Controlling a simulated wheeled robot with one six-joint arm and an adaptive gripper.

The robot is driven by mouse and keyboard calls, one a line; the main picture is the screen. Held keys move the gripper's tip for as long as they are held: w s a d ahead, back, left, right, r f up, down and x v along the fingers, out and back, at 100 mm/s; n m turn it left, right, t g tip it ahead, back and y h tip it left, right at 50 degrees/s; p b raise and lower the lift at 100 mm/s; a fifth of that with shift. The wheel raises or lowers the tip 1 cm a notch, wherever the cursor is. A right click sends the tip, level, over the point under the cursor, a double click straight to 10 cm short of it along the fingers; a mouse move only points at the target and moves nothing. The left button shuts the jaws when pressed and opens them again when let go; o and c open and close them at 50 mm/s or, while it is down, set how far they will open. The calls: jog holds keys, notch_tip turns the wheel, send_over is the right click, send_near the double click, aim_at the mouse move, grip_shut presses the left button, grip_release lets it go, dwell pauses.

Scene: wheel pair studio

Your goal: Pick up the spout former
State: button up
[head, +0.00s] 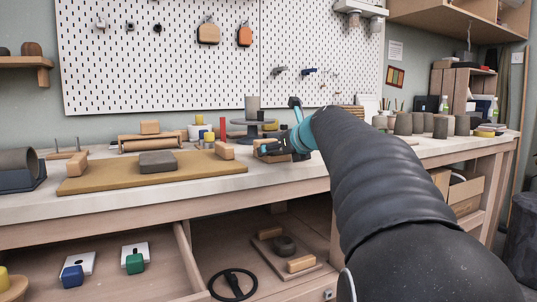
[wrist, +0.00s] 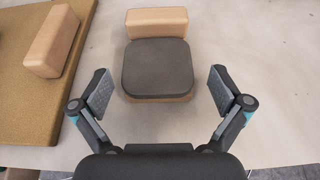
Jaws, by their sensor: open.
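My gripper (wrist: 160,88) is open and empty, its two fingers wide apart above the bench. In the wrist view, a dark grey rounded-square pad (wrist: 157,67) on a wooden base lies ahead, between the lines of the fingers and clear of both. A pale wooden block (wrist: 156,22) stands directly behind it. I take this piece as the likely spout former, but the pictures do not name it. In the head view, my gripper (head: 283,148) is low over the bench, right of the tan board, and largely covers that piece.
The tan board (head: 105,179) with wooden blocks and a grey slab (head: 157,162) lies to the left. A turntable (head: 254,124) bearing a grey cylinder stands behind my gripper. Several grey cups (head: 403,123) stand at right. Bare bench shows around the piece.

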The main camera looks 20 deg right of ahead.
jog(key=x, duration=0.3)
jog(key=shift+a, duration=0.15)
jog(key=c, duration=1.5)
jog(key=shift+r, duration=0.1)
jog(key=c, duration=0.3)
jog(key=shift+r, duration=0.1)
